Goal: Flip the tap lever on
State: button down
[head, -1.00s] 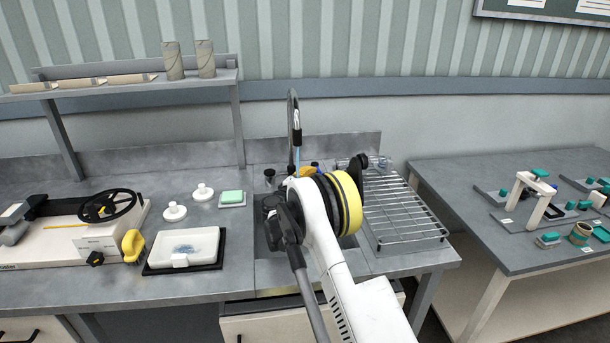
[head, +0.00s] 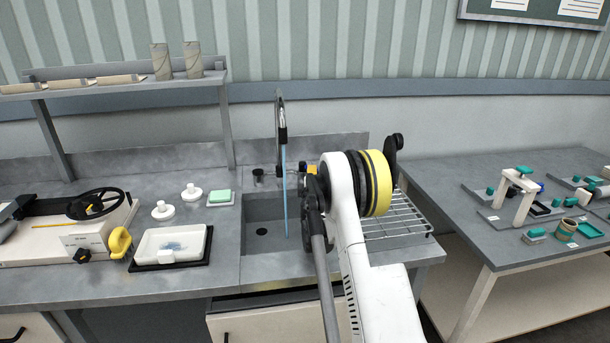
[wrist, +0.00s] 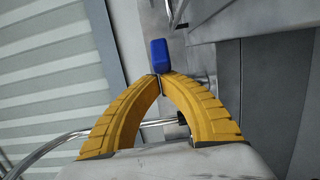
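The tap (head: 281,118) has a tall spout with a black nozzle and stands behind the sink (head: 262,232). A thin light-blue stream (head: 285,195) runs straight down from its nozzle into the basin. A small blue block, apparently the tap lever (wrist: 160,55), lies just beyond my fingertips in the wrist view. My gripper (wrist: 160,82) has yellow ridged fingers whose tips meet, with nothing visible between them. The tips are at or very near the block; I cannot tell whether they touch. In the head view my arm hides most of the gripper.
A wire drying rack (head: 400,215) is right of the sink, partly behind my arm. A green soap block (head: 221,196) and a white tray (head: 172,244) lie left of it. A second table (head: 480,235) with clamps and small parts stands to the right.

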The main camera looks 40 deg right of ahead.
jog(key=shift+d, duration=0.85)
